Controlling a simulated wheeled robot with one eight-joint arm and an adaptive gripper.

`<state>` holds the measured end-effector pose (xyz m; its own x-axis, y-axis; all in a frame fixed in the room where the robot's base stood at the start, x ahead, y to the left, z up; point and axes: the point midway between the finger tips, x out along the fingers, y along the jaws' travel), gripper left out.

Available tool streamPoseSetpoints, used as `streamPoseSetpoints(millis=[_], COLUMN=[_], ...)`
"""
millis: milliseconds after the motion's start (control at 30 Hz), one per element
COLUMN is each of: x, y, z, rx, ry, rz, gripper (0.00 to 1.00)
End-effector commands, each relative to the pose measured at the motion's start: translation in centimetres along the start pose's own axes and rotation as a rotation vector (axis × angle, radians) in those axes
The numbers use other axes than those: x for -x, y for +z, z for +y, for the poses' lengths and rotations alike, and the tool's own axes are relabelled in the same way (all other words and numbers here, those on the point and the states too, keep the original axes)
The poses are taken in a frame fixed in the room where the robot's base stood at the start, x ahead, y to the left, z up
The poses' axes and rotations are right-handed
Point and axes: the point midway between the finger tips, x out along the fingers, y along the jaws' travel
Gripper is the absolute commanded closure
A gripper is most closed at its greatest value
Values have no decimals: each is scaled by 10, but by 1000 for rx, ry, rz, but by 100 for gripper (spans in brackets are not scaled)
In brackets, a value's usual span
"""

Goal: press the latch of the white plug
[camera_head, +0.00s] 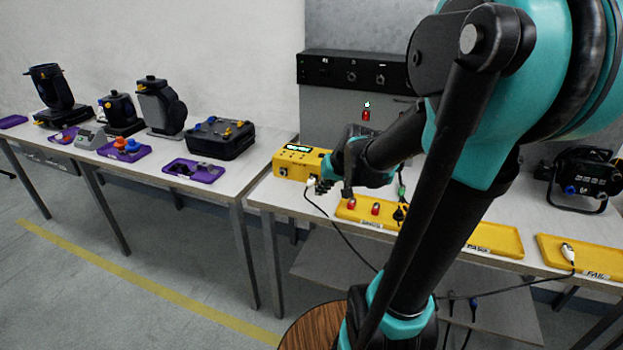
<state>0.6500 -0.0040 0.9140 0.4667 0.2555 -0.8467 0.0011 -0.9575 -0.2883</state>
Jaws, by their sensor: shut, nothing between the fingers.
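A white plug (311,182) is at the front right corner of the yellow box with a lit display (296,157). A dark cable runs from the plug over the table's front edge. Whether it sits fully in a socket is too small to tell, and its latch cannot be made out. My gripper (327,182) is shut and empty, just to the right of the plug and close to it. Contact between them cannot be told. Another white-ended plug (567,248) lies on the yellow FAIL tray at the right.
A yellow tray (367,218) with red-topped pieces lies in front of my arm. A yellow PASS tray (495,238) and the FAIL tray (603,256) lie further right. A black lamp (582,180) stands behind them. The left table (230,170) holds lamps, a black case and purple trays.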

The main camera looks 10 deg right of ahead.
Motion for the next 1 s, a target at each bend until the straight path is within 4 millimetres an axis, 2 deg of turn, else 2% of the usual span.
streamPoseSetpoints(millis=[33, 200, 300, 400, 600, 1000], x=[-1, -4, -4, -4, -4, -7], y=[-25, -93, -123, -144, -161, -159], z=[-4, -15, -18, -20, -21, -20], rx=[-17, -65, -88, -104, -116, -116], ry=[-28, -119, -159, -187, -208, -208], rz=[17, 74, 101, 121, 138, 138], gripper=[100, 100, 100, 100, 100, 100])
